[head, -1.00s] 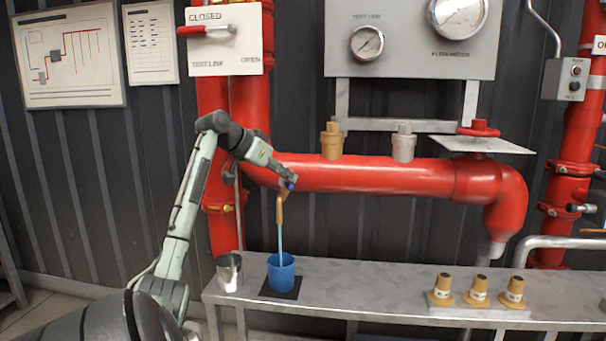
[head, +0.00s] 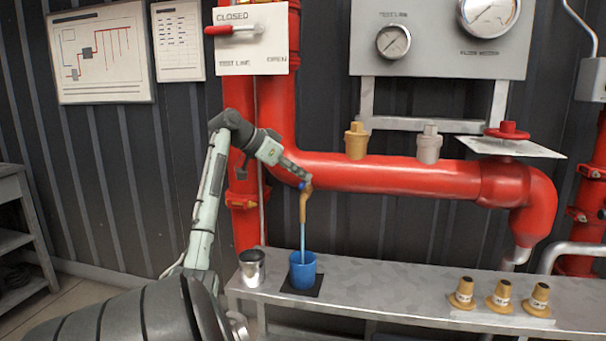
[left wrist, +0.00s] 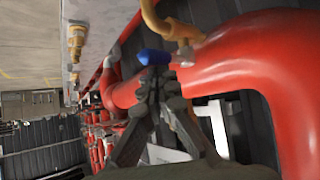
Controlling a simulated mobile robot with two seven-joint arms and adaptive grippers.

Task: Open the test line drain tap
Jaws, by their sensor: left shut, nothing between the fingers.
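The drain tap is a brass spout (head: 304,203) under the red test line pipe, with a small blue lever (head: 302,185). A thin stream of water falls from the spout into a blue cup (head: 302,272) on a dark mat. My left gripper (head: 302,181) is at the lever, its fingers shut with nothing between them. In the left wrist view the blue lever (left wrist: 154,57) lies right at the fingertips (left wrist: 158,75), beside the brass tap (left wrist: 165,28). I cannot tell whether they touch. My right gripper is not in view.
A metal cup (head: 252,268) stands left of the blue cup on the grey bench (head: 400,285). Several brass fittings (head: 500,295) stand at the bench's right. The red pipe (head: 400,175) runs close behind the gripper. A red lever (head: 235,29) points to CLOSED on the panel above.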

